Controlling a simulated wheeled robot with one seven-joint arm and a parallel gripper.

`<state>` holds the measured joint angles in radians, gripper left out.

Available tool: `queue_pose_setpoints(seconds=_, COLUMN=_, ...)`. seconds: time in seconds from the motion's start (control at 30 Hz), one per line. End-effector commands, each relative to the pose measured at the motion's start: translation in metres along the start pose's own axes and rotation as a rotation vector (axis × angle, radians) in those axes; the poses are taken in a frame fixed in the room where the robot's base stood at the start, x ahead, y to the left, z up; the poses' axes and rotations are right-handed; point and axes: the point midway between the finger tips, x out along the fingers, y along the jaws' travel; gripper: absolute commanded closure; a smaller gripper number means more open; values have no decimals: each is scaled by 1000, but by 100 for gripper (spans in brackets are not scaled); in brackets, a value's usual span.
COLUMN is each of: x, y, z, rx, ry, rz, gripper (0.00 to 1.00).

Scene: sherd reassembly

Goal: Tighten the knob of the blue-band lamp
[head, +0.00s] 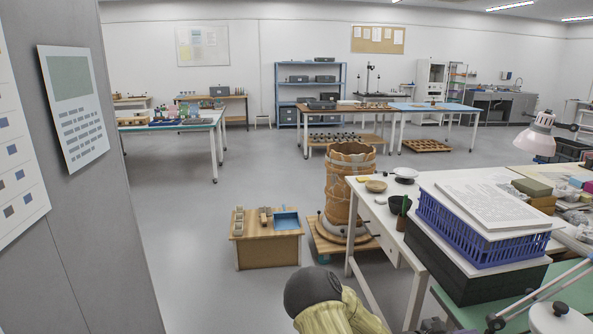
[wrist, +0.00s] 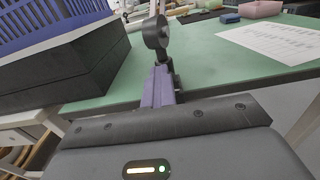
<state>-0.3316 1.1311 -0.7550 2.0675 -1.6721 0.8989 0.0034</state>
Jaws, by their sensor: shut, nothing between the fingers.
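In the wrist view my gripper (wrist: 157,40) has its narrow purple-grey fingers together, with a round dark piece at their far end. It points over the edge of a green tabletop (wrist: 205,62), and nothing shows held in it. In the head view a desk lamp with a pale pinkish shade (head: 535,142) stands at the right. A white round lamp-like head (head: 560,319) with a dark knob (head: 560,308) and jointed rods shows at the lower right, cut off by the frame. I see no blue band on either, so I cannot tell which is the blue-band lamp.
A blue basket (head: 480,240) with papers sits on a black box (head: 470,272) at the table's near left. Sheets and small boxes crowd the table's right. A wooden barrel (head: 348,190) and a low wooden stand (head: 268,255) occupy the floor; open floor lies left of them.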

Motion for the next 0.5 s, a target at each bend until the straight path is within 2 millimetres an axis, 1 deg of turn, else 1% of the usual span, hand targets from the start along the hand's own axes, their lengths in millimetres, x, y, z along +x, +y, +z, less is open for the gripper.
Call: queue_pose_setpoints(seconds=0.5, x=0, y=-7, z=0, rx=-3, ry=4, rz=-1, gripper=100)
